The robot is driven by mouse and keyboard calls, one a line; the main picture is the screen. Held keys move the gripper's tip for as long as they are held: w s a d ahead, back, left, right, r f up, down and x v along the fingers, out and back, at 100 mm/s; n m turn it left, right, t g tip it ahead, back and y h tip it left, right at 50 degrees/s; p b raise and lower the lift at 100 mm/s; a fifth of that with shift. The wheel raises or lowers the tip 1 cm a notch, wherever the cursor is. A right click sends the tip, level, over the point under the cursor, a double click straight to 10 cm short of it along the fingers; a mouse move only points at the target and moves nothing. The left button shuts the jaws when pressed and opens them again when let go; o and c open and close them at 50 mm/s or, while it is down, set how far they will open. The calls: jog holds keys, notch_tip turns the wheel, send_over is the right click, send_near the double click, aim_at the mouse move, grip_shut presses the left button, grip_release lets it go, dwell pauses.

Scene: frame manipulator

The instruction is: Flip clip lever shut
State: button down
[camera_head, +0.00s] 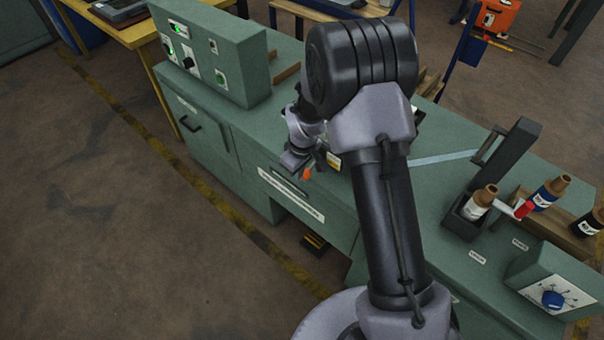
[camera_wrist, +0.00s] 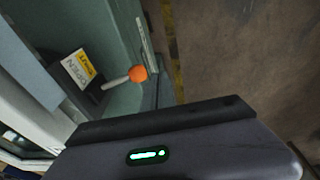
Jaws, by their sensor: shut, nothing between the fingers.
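The clip lever is a pale rod with an orange knob (camera_wrist: 138,74) on a dark base. In the wrist view it points right, toward the bench's front edge, beside a white and yellow label (camera_wrist: 80,69) where "OPEN" can be read. In the head view the orange knob (camera_head: 307,174) shows just below my gripper (camera_head: 296,160), near the front edge. My gripper is shut and empty. In the wrist view its dark edge (camera_wrist: 160,119) lies below the lever with a visible gap to the knob. The clip body is mostly hidden by my arm in the head view.
The green bench (camera_head: 440,210) carries a control box (camera_head: 212,50) at the left and a dial box (camera_head: 555,278) at the right. The floor in front is free.

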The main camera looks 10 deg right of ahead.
jog(key=s+a+r+p, duration=0.2)
jog(key=s+a+r, duration=0.1)
jog(key=r, duration=0.5)
jog(key=shift+s+p, duration=0.3)
jog(key=shift+s, duration=0.15)
jog(key=shift+r, duration=0.2)
jog(key=s+d+r+m+t, duration=0.1)
jog(key=s+r+m, duration=0.3)
jog(key=r, duration=0.5)
jog(key=s+d+r+m+t, duration=0.1)
jog(key=s+r+m, duration=0.1)
jog(key=s+r, duration=0.6)
jog(key=s+r+m+t, duration=0.1)
jog(key=s+r+m, duration=0.1)
jog(key=s, duration=0.3)
jog(key=s+r+m+y, duration=0.1)
jog(key=s+r+m, duration=0.2)
jog(key=s+r, duration=0.2)
jog(key=shift+s+a+r+m+t, duration=0.2)
jog(key=shift+s+a+m+t, duration=0.15)
jog(key=shift+s, duration=0.45)
